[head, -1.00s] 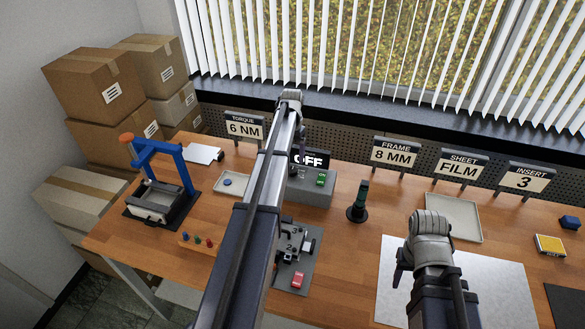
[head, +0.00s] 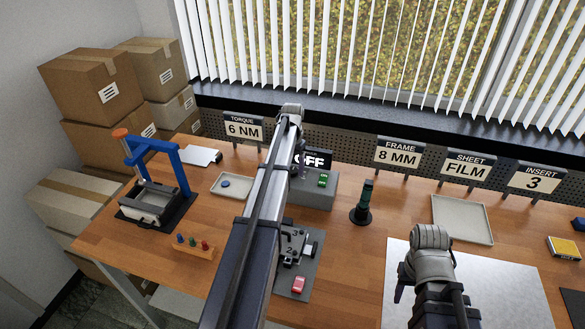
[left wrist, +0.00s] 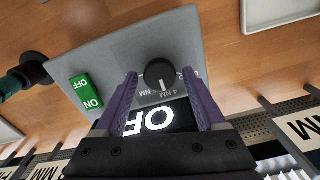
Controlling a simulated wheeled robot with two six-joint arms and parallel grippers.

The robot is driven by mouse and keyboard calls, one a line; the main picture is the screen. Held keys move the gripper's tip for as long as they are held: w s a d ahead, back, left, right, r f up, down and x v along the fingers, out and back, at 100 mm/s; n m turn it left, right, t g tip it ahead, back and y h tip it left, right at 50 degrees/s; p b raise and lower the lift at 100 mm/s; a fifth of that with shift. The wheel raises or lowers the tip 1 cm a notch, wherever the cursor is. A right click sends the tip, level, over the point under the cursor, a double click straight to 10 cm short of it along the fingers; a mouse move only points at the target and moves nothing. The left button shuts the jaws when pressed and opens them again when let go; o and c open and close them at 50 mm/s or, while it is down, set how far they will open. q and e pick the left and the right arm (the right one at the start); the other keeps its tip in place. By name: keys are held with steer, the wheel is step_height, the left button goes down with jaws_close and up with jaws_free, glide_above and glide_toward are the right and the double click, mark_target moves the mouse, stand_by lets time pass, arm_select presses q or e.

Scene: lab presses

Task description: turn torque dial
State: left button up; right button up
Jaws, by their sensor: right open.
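The torque dial (left wrist: 159,73) is a round black knob with a white mark on the sloping face of the grey control box (head: 316,190). In the left wrist view its mark points down, near a "4 NM" label. My left gripper (left wrist: 160,77) is open, with one purple finger on each side of the dial; I cannot tell whether they touch it. In the head view my left arm hides the dial and most of that gripper. The torque sign (head: 243,129) reads "6 NM". My right gripper (head: 401,292) is open and mostly hidden by its own wrist, above the white sheet.
The box has a dark display (left wrist: 152,119) reading "OFF" and a green switch (left wrist: 86,90). A dark green-black tool (head: 363,203) stands to its right, and a tray (head: 226,194) lies to its left. A blue press (head: 156,180) stands further left.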

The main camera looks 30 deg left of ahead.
arm_select(q)
jaws_close()
stand_by(0.3)
steer(key=n, duration=0.5)
steer(key=shift+n, duration=0.3)
steer(key=n, duration=0.6)
steer(key=shift+n, duration=0.3)
stand_by(0.4)
steer(key=shift+o, duration=1)
jaws_free()
